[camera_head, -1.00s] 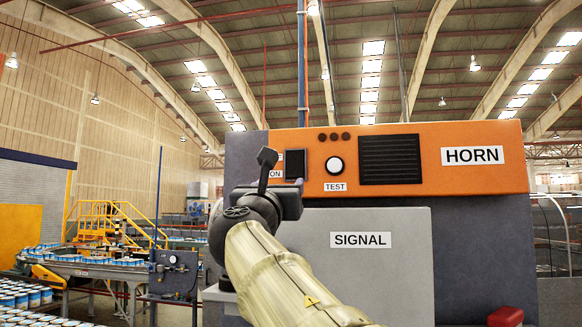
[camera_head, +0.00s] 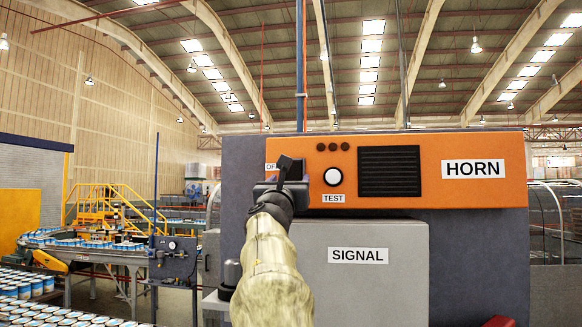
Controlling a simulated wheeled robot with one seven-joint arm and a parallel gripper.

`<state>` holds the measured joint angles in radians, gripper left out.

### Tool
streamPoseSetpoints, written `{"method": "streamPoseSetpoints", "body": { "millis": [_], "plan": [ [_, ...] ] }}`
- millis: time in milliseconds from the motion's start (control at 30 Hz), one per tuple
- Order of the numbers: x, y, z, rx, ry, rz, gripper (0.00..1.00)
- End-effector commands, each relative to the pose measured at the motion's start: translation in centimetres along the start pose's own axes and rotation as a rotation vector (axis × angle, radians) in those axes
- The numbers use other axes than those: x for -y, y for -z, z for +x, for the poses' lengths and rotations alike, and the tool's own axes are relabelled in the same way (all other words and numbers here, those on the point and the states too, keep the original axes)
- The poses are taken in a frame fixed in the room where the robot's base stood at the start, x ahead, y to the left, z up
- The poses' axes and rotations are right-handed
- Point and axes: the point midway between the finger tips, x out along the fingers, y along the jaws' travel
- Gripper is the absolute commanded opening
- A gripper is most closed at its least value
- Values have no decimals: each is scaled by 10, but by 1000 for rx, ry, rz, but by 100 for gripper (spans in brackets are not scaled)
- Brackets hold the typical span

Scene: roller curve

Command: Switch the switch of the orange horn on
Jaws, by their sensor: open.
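The orange horn panel (camera_head: 465,190) spans the upper front of a grey cabinet and bears a HORN label (camera_head: 474,169). Toward its left end are a white TEST button (camera_head: 333,177) and a dark speaker grille (camera_head: 389,171). My gripper (camera_head: 290,170) is open, in front of the panel's left end. It covers the place where the dark switch plate showed earlier, so the switch and its position are hidden. Part of an OFF label (camera_head: 270,167) shows just left of the gripper. I cannot tell whether the gripper touches the switch.
A grey SIGNAL box (camera_head: 400,280) projects below the orange panel, close under and right of my arm. A red part (camera_head: 499,321) is at the bottom right. A conveyor with cans (camera_head: 95,243) and yellow stairs (camera_head: 105,205) stand at the left.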

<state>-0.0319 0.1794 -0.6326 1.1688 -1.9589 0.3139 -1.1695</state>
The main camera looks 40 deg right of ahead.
Motion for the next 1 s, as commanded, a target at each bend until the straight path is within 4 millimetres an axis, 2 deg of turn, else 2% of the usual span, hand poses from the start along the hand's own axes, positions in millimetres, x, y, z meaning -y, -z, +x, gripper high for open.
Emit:
{"method": "streamPoseSetpoints", "body": {
  "millis": [33,200,567,800,1000],
  "plan": [
    [0,-4,11,-1,2,-4,62],
    [0,-2,27,0,1,-3,62],
    [0,0,30,0,0,0,62],
    [1,0,30,0,2,-1,17],
    [0,2,30,7,2,-1,17]
  ]
}}
